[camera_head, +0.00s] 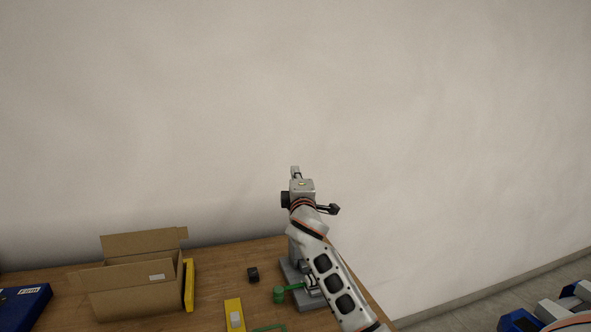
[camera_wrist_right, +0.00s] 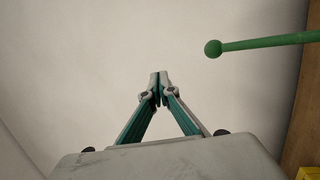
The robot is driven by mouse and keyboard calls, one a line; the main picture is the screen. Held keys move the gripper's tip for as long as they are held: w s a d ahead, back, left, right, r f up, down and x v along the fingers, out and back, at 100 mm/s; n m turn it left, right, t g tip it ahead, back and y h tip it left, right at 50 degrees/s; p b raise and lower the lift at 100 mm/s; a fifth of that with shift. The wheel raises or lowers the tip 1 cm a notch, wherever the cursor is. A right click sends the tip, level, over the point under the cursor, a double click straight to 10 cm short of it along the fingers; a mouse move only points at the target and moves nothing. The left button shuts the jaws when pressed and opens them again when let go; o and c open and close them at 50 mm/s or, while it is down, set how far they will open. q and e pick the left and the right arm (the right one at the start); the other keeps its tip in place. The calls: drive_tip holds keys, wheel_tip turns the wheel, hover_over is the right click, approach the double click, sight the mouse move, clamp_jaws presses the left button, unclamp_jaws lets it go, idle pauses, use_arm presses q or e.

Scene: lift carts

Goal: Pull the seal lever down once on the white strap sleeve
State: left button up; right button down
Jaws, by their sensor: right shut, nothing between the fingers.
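My right gripper (camera_head: 295,171) is raised above the back right of the bench, in front of the wall. In the right wrist view its teal fingers (camera_wrist_right: 160,82) are shut with nothing between them. A green lever with a ball end (camera_wrist_right: 265,43) lies at the upper right of that view, apart from the fingers. In the head view the green ball knob (camera_head: 279,295) and its rod stand at a grey device (camera_head: 290,270), partly hidden by my right arm. A small white piece (camera_head: 236,320) lies on a yellow strip; I cannot tell whether it is the strap sleeve. My left gripper is out of view.
An open cardboard box (camera_head: 130,290) stands on the wooden bench (camera_head: 212,275), with a yellow item (camera_head: 189,285) beside it. A small black object (camera_head: 253,274) lies nearby. A blue box (camera_head: 25,305) is at the far left. The wall (camera_head: 200,120) closes off the back.

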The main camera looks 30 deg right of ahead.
drive_tip(key=shift+s+a+r, duration=0.35)
drive_tip(key=shift+s+r, duration=0.15)
drive_tip(key=shift+s, duration=0.1)
drive_tip(key=shift+s+a+r, duration=0.35)
drive_tip(key=shift+s+r, duration=0.1)
drive_tip(key=shift+s, duration=0.15)
